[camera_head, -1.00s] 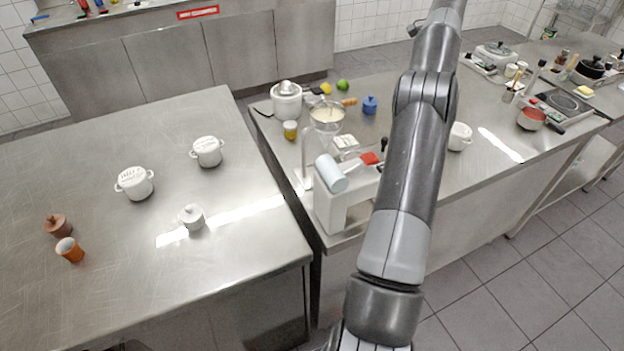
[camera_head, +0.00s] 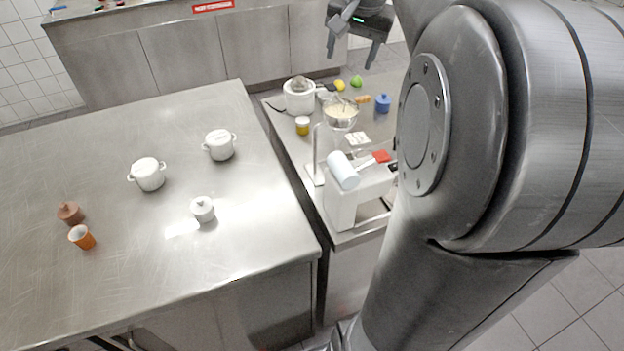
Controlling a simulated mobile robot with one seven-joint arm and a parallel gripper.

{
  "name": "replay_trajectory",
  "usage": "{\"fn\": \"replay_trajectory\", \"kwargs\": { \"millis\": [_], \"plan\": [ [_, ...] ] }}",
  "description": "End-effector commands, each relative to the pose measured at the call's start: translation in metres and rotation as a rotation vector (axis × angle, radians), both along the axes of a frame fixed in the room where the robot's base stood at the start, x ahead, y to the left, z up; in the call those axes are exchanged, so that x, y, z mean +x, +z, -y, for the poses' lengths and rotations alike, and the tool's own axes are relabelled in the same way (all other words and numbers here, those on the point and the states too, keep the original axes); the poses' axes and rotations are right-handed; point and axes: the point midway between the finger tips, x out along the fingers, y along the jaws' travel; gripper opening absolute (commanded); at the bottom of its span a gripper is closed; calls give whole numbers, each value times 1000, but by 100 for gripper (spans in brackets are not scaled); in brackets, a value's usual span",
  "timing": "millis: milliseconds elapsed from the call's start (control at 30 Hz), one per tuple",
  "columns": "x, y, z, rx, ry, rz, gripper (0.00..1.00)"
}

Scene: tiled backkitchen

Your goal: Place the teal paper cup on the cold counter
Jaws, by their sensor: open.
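My gripper (camera_head: 351,52) is at the top of the head view, fingers pointing down and apart, with nothing seen between them. It appears in front of the back counter and beyond the middle counter. I cannot make out a teal paper cup. No counter is clearly marked cold. My arm hides much of the right side.
A white appliance (camera_head: 341,207) with a pale blue cylinder (camera_head: 343,170), a bowl (camera_head: 340,114) and a blue pot (camera_head: 383,103) crowd the middle counter.

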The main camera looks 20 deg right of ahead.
Motion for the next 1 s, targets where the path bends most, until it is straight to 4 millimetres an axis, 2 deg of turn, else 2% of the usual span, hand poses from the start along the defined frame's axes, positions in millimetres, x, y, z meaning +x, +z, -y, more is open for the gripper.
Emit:
{"fn": "replay_trajectory", "kwargs": {
  "millis": [33, 200, 400, 500, 700, 800, 1000],
  "plan": [
    [-16, -2, -21, -14, 51, 15, 60],
    [-67, -20, -74, -66, 211, 52, 60],
    [-130, -57, -124, -138, 398, 99, 60],
    [-158, -78, -142, -173, 482, 122, 60],
    [-193, -111, -160, -224, 593, 149, 60],
    [-200, -118, -162, -235, 615, 156, 64],
    [-202, -121, -163, -238, 620, 155, 64]
  ]
}}
